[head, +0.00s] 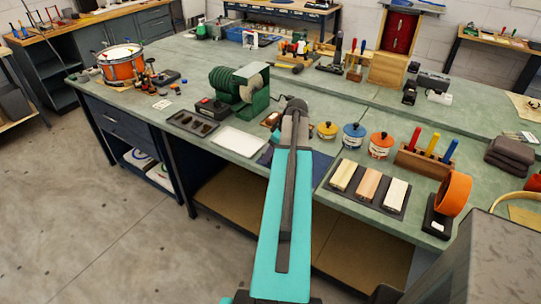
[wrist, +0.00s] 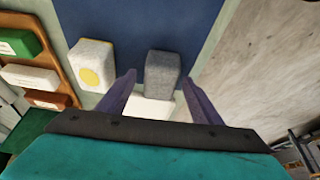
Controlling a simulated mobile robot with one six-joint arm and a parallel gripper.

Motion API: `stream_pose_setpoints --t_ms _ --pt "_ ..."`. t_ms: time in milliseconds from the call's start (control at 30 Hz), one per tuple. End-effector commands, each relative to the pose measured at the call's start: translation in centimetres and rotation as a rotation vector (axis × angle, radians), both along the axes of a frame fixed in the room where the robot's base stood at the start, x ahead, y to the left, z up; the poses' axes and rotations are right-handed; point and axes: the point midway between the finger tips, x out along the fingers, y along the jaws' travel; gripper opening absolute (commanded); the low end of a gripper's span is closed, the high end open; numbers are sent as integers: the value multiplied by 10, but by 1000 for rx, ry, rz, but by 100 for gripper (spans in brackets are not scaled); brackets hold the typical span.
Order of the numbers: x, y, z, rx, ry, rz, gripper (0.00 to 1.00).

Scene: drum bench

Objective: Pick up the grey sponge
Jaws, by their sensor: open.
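The grey sponge (wrist: 162,70) lies on a dark blue mat (wrist: 140,22) in the wrist view. My gripper (wrist: 157,80) is open and empty. Its two dark fingers point towards the grey sponge, one to each side of its near end in the picture. I cannot tell how high they are above it. A white block (wrist: 150,109) shows between the fingers, nearer the gripper base. A pale sponge with a yellow dot (wrist: 90,66) lies to the left. In the head view my arm hides the sponges and the gripper, while part of the blue mat (head: 316,167) shows.
In the wrist view, a brown tray (wrist: 62,63) with green, white and red blocks lies at left. The head view shows a green machine (head: 238,88) left of my arm. Paint tins (head: 353,136) and a dark tray of wooden blocks (head: 368,188) stand right.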

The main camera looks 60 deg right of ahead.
Motion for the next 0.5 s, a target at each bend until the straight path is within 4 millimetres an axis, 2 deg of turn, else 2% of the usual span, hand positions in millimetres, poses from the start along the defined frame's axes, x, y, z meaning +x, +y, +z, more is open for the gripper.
stream_pose_setpoints --t_ms 500 --pt "2 0 -5 -1 0 1 59"
